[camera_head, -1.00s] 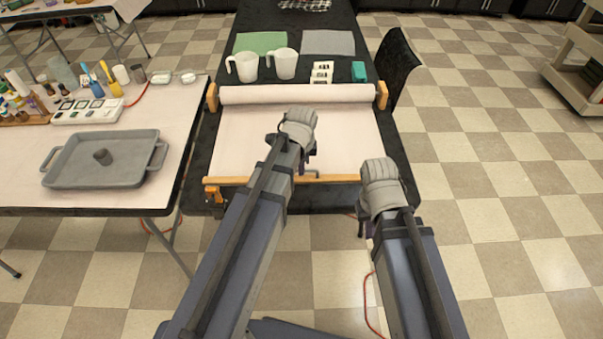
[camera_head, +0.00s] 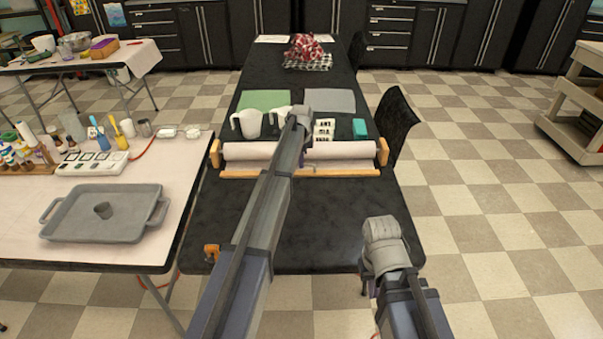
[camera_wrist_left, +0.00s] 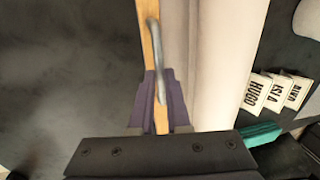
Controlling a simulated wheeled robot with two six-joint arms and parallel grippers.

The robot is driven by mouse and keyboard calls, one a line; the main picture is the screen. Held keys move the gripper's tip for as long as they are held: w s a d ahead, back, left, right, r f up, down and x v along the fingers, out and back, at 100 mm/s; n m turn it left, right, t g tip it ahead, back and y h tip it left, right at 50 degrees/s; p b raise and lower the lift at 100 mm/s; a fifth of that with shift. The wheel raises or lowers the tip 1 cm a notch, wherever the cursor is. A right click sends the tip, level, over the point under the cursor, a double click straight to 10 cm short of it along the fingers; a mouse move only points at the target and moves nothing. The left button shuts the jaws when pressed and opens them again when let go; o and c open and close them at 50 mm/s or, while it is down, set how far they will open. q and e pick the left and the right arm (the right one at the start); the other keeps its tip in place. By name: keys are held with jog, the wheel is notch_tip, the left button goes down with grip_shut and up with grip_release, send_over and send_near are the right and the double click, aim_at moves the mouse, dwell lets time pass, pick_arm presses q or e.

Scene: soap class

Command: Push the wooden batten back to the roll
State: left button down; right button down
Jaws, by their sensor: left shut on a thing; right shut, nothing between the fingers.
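The wooden batten (camera_head: 342,173) lies across the dark table along the near side of the pale paper roll (camera_head: 345,152), close to it and parallel. In the left wrist view the batten (camera_wrist_left: 148,45) carries a bent grey metal handle (camera_wrist_left: 157,50), and the pale roll (camera_wrist_left: 210,60) is right beside it. My left gripper (camera_wrist_left: 157,98) is shut at the batten's handle; in the head view its arm hides the middle of the batten. My right gripper (camera_head: 372,285) is shut and empty off the table's near right corner, its fingers mostly hidden by the wrist.
Wooden end brackets (camera_head: 382,152) hold the roll. Behind it stand white jugs (camera_head: 247,122), black-and-white lettered blocks (camera_head: 324,130) and a teal block (camera_head: 359,128). An orange clamp (camera_head: 211,252) sits at the near left edge. The table before the batten is bare. A side table holds a grey tray (camera_head: 75,235).

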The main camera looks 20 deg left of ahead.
pick_arm(q)
jog(key=shift+w+a, duration=0.15)
jog(key=shift+w, duration=0.45)
jog(key=shift+w+a, duration=0.15)
jog(key=shift+w, duration=0.45)
jog(key=c, duration=0.9)
grip_release()
jog(key=r+p, duration=0.2)
jog(key=s+r+p, duration=0.1)
jog(key=r+p, duration=0.4)
jog(key=shift+s+d+r+p, duration=0.2)
jog(key=shift+s+r+p, duration=0.05)
jog(key=shift+r+p, duration=0.15)
jog(key=shift+f, duration=0.1)
